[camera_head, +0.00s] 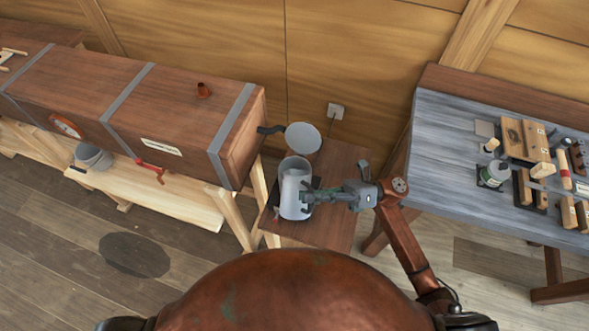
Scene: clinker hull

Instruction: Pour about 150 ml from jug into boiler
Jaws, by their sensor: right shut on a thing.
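The jug (290,199) is a pale grey cylinder with an open top, near the middle of the head view. My right gripper (307,197) reaches in from the right and is shut on the jug's right side, near its lower half. The jug looks close to upright. What it holds cannot be made out. A round grey top (302,138) just behind the jug, beside a dark hose, appears to be the boiler; its body is mostly hidden. The jug's mouth is on the near side of this disc. My left gripper is not in view.
A low wooden stand (340,165) is under the jug. A long wooden box (180,105) with grey bands lies left on trestles, with a grey bucket (93,156) below. A workbench (440,150) with tools and blocks stands right. Open floor lies front left.

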